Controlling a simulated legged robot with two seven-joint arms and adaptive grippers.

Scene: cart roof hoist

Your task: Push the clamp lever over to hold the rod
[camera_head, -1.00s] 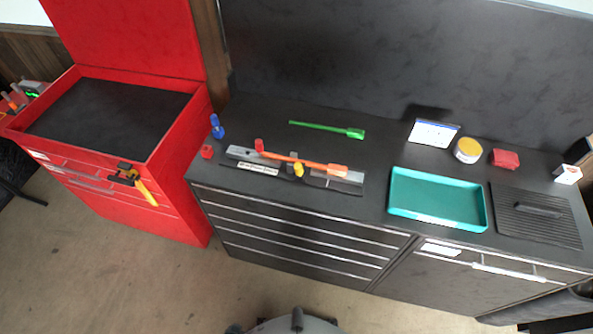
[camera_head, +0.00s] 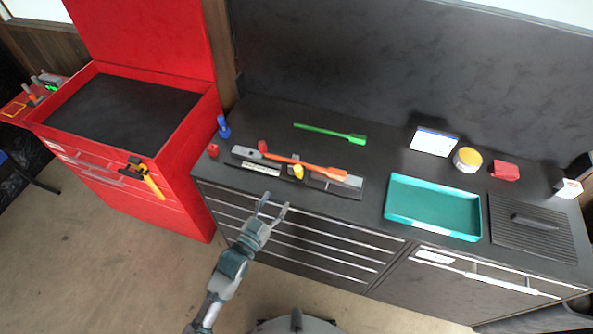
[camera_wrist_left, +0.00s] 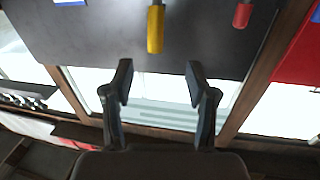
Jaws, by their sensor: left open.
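The orange rod (camera_head: 305,163) lies along a grey fixture (camera_head: 246,153) on the dark bench top, with a red piece at its left end. A small yellow part (camera_head: 297,172), which looks like the clamp lever, stands at the fixture's front, close to the rod. I cannot tell whether it presses on the rod. My left gripper (camera_head: 274,205) is open and empty in front of the bench drawers, below and left of the yellow part. In the left wrist view its open fingers (camera_wrist_left: 158,85) show nothing between them; a yellow handle (camera_wrist_left: 155,30) is beyond. My right gripper is not in view.
A green tool (camera_head: 330,133) lies behind the fixture. A blue piece (camera_head: 223,128) and red block (camera_head: 213,151) stand to its left, a teal tray (camera_head: 433,232) to its right. The red cabinet (camera_head: 185,195) stands left of the bench. Bench space between tool and fixture is clear.

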